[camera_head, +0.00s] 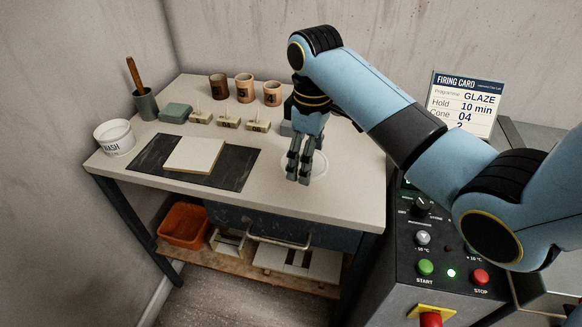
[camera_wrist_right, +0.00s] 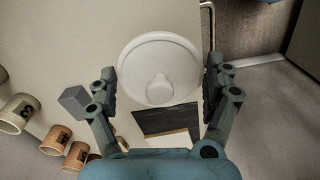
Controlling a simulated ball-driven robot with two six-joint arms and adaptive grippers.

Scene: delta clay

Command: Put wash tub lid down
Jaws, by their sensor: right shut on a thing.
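The wash tub lid (camera_wrist_right: 140,62) is a round white disc with a raised rim and a round knob (camera_wrist_right: 158,90) in the right wrist view. In the head view the lid (camera_head: 318,166) shows pale around my fingers, over the right part of the table. My right gripper (camera_head: 298,178) points down and is shut on the lid, its fingers on either side in the wrist view (camera_wrist_right: 160,98). I cannot tell if the lid touches the table. The white wash tub (camera_head: 114,139) stands open at the table's left edge. My left gripper is not in view.
A dark mat (camera_head: 232,172) with a pale slab (camera_head: 195,155) lies left of the lid. Several cups, including one (camera_head: 271,93), stand at the back with cone stands (camera_head: 228,123). A grey block (camera_wrist_right: 75,100) is near the lid. The control panel (camera_head: 440,255) stands at right.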

